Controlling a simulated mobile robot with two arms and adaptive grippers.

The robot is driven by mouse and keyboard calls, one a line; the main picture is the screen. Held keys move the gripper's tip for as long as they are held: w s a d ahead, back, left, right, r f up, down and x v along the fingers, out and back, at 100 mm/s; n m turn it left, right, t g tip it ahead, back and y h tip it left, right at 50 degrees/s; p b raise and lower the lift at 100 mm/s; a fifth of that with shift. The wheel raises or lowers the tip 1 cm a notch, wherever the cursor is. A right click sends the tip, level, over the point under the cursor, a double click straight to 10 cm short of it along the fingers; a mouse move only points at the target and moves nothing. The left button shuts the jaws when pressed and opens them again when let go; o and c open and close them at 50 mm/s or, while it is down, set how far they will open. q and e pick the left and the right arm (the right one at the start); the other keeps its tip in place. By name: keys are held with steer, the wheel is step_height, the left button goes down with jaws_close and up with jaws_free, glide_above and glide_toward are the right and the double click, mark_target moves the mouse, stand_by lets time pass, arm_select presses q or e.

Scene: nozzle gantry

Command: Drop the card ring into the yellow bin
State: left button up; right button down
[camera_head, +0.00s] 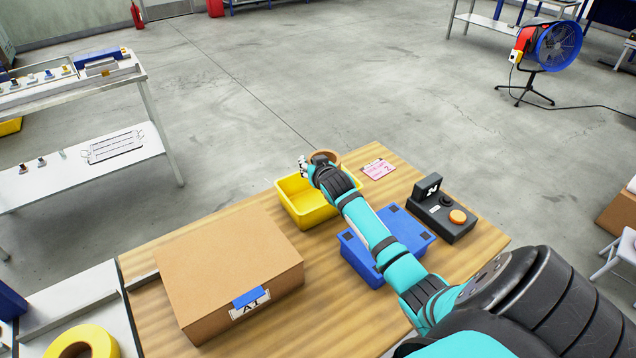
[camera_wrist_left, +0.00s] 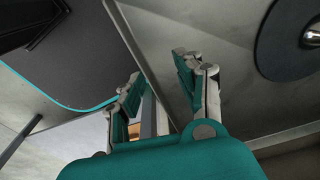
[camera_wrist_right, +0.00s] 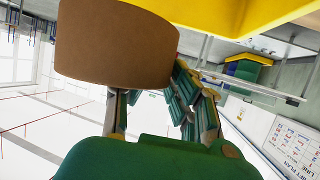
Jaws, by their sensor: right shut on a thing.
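The card ring (camera_head: 328,156) is a short brown cardboard tube. My right gripper (camera_head: 310,165) is shut on it, at the far end of my outstretched arm. In the right wrist view the ring (camera_wrist_right: 115,45) sits across the fingertips of this gripper (camera_wrist_right: 152,95). The yellow bin (camera_head: 292,208) stands on the wooden table, below and beside the gripper; my arm hides part of it. Its yellow wall (camera_wrist_right: 240,15) shows close to the ring in the right wrist view. My left gripper (camera_wrist_left: 157,85) shows only in the left wrist view, with its fingers apart and empty.
On the wooden table (camera_head: 225,220) are a cardboard box (camera_head: 225,260), a blue container (camera_head: 365,265) under my right arm, a black control box (camera_head: 435,220) with an orange button, and a pink card (camera_head: 378,169). A white shelf (camera_head: 80,180) stands at the left.

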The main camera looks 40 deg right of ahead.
arm_select(q)
steer(key=shift+f, duration=0.4)
arm_select(e)
steer(key=shift+f, duration=0.35)
steer(key=shift+r, duration=0.1)
steer(key=c, duration=1.1)
jaws_free()
steer(key=shift+c, duration=0.2)
arm_select(q)
steer(key=shift+a, duration=0.15)
arm_select(e)
steer(key=v, duration=1.2)
